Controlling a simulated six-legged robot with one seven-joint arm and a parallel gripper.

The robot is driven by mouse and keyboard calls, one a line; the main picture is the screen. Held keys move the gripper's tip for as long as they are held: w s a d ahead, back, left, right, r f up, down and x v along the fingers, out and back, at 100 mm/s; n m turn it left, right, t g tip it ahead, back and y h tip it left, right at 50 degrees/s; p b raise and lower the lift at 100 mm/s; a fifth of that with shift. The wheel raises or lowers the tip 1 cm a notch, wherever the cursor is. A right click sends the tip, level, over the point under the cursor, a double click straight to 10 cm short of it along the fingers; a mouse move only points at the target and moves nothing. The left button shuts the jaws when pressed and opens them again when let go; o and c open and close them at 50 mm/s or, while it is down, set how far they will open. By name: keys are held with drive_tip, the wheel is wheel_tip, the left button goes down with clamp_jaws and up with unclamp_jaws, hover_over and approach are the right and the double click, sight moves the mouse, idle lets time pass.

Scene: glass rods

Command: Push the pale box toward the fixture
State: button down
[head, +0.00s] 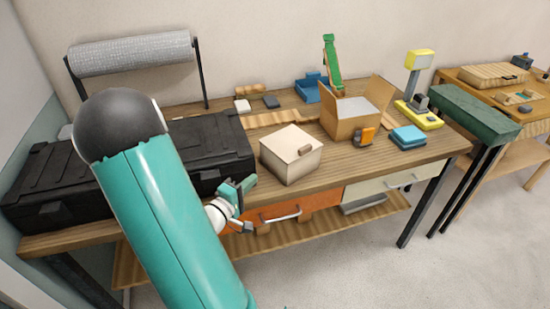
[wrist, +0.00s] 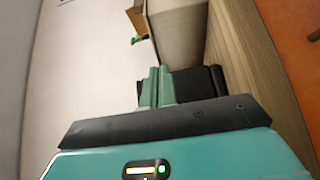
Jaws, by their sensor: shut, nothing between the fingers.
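The pale box (head: 285,160) with a brown tab on its front edge sits on the wooden workbench near its front edge. In the wrist view its pale side (wrist: 178,35) is close ahead of my fingers. My gripper (head: 243,190) is at the bench's front edge, left of and slightly below the box in the head view. It is shut and holds nothing. In the wrist view its fingers (wrist: 158,88) point at the box; I cannot tell whether they touch it. I cannot tell which thing is the fixture; a yellow device with a post (head: 418,85) stands at the right.
A black case (head: 205,140) lies left of the pale box. An open cardboard box (head: 350,125) stands behind and right of it, with a blue block (head: 408,137) farther right. A wooden strip (head: 275,117) lies behind. Drawer handles (head: 283,215) stick out below the bench top.

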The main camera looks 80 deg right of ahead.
sight(281, 161)
drive_tip(key=x, duration=0.9)
drive_tip(key=shift+s+d, duration=0.25)
drive_tip(key=shift+d, duration=0.1)
drive_tip(key=shift+s+d, duration=0.3)
drive_tip(key=shift+s, duration=0.35)
drive_tip(key=shift+s+d, duration=0.35)
drive_tip(key=shift+s, duration=0.35)
drive_tip(key=shift+a, duration=0.1)
